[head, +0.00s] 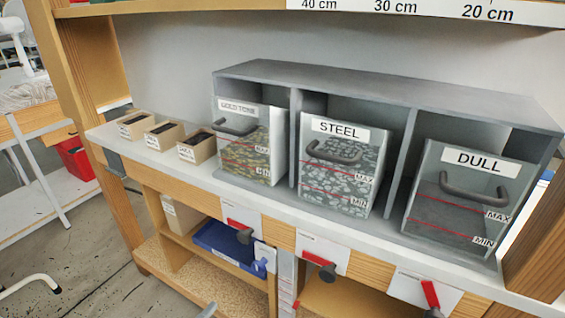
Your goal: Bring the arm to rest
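Neither of my grippers shows clearly in the head view, and I see no arm. A small grey piece at the bottom edge is too little to identify. A grey three-bay rack (390,92) stands on the white shelf top. It holds three clear-fronted bins with dark handles: the GOLD TONE bin (245,155) at left, the STEEL bin (340,165) in the middle and the DULL bin (460,200) at right. The gold and steel bins hold small pieces; the dull bin holds dark grey contents. MIN and MAX lines mark the fronts.
Several small open cardboard boxes (164,136) stand on the shelf left of the rack. Below hang white plates with red levers (430,295). A blue tray (225,247) sits on the lower shelf.

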